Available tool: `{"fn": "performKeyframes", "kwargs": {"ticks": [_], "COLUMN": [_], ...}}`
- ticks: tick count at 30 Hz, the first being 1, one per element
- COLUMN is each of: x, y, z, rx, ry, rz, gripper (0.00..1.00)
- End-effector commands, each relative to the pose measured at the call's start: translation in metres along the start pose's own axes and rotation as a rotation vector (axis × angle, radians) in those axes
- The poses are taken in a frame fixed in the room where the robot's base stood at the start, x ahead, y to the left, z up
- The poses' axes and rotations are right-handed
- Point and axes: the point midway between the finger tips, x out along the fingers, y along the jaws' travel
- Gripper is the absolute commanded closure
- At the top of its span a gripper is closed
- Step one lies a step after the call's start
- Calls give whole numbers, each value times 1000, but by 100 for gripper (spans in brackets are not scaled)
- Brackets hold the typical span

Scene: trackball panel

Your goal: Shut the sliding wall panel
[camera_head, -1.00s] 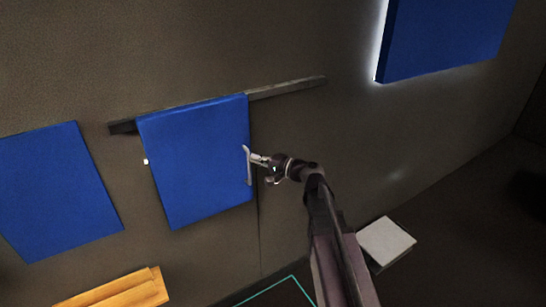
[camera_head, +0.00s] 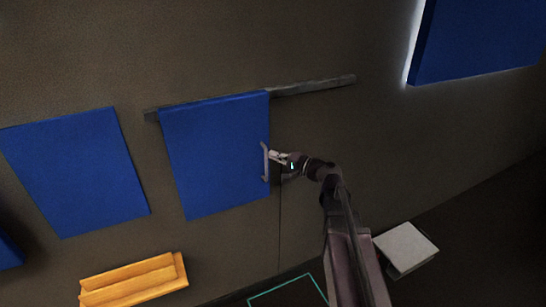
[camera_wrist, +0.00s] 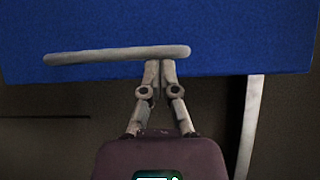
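The blue sliding wall panel (camera_head: 215,155) hangs on a dark rail (camera_head: 315,86) on the brown wall, towards the rail's left end. A short piece of rail shows left of it and a longer piece right of it. A grey bar handle (camera_head: 265,162) stands near the panel's right edge. My gripper (camera_head: 273,156) is at the handle from the right. In the wrist view the panel (camera_wrist: 230,35) fills the top, and the handle (camera_wrist: 90,56) crosses in front of my fingertips (camera_wrist: 160,64). The fingers are together, seemingly touching the bar, with nothing visible between them.
Another blue panel (camera_head: 75,170) is on the wall at the left, and a backlit blue panel (camera_head: 480,40) at the top right. An orange shelf-like object (camera_head: 135,280) is below. A pale box (camera_head: 406,245) lies right of my arm. The wall along the right rail is clear.

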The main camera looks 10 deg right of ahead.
Motion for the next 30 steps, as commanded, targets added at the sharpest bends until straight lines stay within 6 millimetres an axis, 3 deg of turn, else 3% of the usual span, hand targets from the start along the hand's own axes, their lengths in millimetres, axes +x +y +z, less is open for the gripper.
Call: {"fn": "performKeyframes", "kwargs": {"ticks": [9,21,30], "x": [-26,-84,-115], "y": [-1,-1,-1], "z": [-22,-19,-19], "rx": [-2,-2,-2], "ry": [-3,-4,-6], "rz": [0,0,0], "gripper": [100,100,100]}}
